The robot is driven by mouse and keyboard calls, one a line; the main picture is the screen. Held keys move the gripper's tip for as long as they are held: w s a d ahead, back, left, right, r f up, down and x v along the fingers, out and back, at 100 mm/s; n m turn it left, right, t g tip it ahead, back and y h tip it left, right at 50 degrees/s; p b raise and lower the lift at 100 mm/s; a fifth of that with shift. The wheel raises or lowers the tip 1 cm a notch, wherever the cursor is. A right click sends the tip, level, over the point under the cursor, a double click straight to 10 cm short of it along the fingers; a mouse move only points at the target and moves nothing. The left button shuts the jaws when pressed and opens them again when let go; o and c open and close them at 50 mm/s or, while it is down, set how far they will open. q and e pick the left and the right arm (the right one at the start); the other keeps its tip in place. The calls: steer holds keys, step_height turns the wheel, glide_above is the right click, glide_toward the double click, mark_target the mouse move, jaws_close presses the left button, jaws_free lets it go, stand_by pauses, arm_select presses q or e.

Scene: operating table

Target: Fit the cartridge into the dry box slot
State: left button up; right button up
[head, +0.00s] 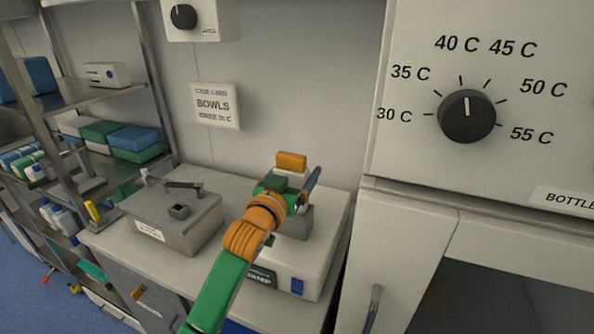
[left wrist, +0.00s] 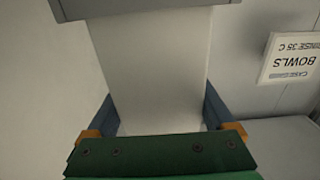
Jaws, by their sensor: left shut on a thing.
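My left gripper (head: 297,192) is over the white appliance at the right of the counter. In the left wrist view its blue fingers (left wrist: 160,112) are shut on the sides of a pale, flat-faced cartridge (left wrist: 150,70). In the head view the gripper mostly hides the cartridge. An orange block (head: 291,160) shows just beyond the gripper; I cannot tell whether it belongs to the cartridge. A grey block (head: 295,222) stands on the appliance beneath the gripper. No slot opening shows clearly there. My right gripper is not in view.
A grey metal box (head: 172,222) with a bent handle stands left on the counter. The white appliance (head: 312,262) lies beside a tall cabinet (head: 405,235). A BOWLS sign (head: 214,105) hangs on the wall behind. Loaded shelves (head: 95,95) stand at the left.

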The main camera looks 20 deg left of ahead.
arm_select(q)
steer(key=shift+f+b, duration=1.6)
steer(key=shift+f, duration=0.85)
steer(key=o, duration=1.4)
